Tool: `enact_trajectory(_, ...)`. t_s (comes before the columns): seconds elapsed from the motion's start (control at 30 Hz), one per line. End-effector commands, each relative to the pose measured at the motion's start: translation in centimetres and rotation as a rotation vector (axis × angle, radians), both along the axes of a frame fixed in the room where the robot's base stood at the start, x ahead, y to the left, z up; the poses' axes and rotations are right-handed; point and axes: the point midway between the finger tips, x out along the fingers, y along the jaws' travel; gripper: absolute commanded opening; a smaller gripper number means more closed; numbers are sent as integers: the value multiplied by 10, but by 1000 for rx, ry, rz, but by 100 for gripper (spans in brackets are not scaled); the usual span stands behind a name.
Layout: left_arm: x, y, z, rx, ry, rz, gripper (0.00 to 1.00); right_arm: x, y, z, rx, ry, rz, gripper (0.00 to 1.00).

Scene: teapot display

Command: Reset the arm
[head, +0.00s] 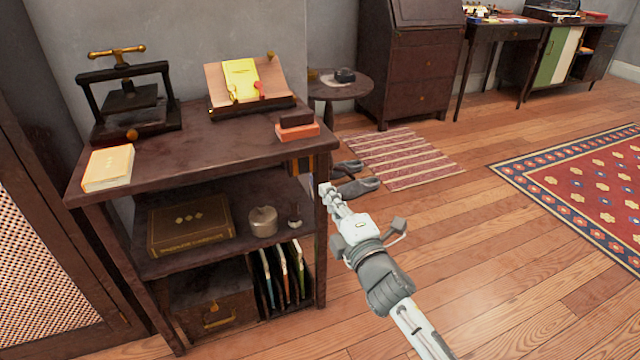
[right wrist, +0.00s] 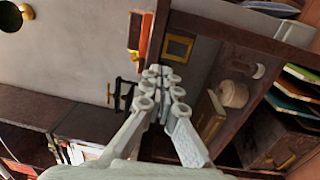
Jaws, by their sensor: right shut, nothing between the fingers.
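My right arm comes in from the lower right in the head view. Its gripper (head: 327,190) is beside the right end of the dark wooden shelf table (head: 230,143), near its upper front corner. In the right wrist view the gripper's fingers (right wrist: 160,72) are together with nothing between them. From the pictures I cannot tell whether the fingertips touch the shelf's side. My left gripper is not in view.
The shelf top holds a book press (head: 125,100), a yellow book (head: 108,167), a book stand (head: 250,105) and small blocks (head: 297,128). Shoes (head: 357,187) and a striped rug (head: 402,158) lie behind the gripper. The wooden floor (head: 480,250) to the right is open.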

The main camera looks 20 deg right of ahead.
Motion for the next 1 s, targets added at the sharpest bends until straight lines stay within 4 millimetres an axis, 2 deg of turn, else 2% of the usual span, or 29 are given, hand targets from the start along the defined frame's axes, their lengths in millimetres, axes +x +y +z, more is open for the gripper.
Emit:
enact_trajectory(0.17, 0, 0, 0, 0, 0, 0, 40, -11, -1, 1, -1, 1, -1, 0)
enact_trajectory(0.63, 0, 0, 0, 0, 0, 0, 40, -12, -1, 1, 0, 1, -1, 0)
enact_trajectory(0.73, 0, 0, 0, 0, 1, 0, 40, -14, -6, -6, 33, 29, -19, 0)
enact_trajectory(0.77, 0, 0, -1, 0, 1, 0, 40, -16, -10, -12, 62, 52, -34, 0)
enact_trajectory(0.87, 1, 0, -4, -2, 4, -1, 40, -29, -30, -48, 219, 179, -121, 0)
enact_trajectory(0.97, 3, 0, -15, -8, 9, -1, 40, -61, -53, -105, 449, 368, -266, 0)
enact_trajectory(1.0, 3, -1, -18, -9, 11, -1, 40, -78, -60, -129, 546, 449, -334, 0)
